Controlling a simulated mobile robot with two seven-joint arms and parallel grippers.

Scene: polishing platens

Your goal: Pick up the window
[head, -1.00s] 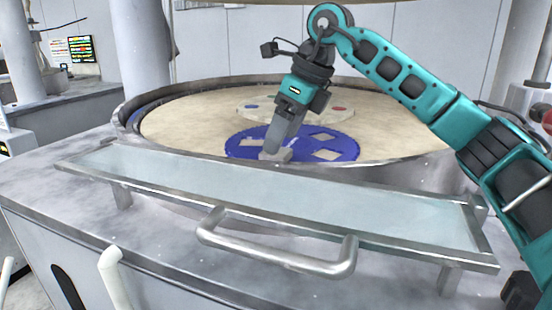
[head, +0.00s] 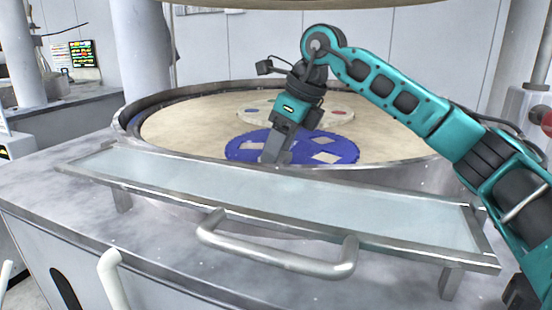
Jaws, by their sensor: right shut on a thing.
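The blue disc (head: 345,152) lies on the wide beige round platen (head: 190,130). Pale four-sided pieces or openings show in it, one at the right front (head: 325,157) and one at the right rear (head: 322,140); I cannot tell which are windows and which are holes. My right gripper (head: 272,158) points down at the near left part of the blue disc. It is shut on a window, which is mostly hidden by the fingers and the frame's edge. I cannot tell whether the window is clear of the disc. My left gripper is not in view.
A metal-framed glass panel (head: 270,195) with a bar handle (head: 275,258) stands in front of the platen. The platen's raised rim (head: 128,120) surrounds it. A pale disc with red and blue spots (head: 290,113) lies farther back. The left platen surface is clear.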

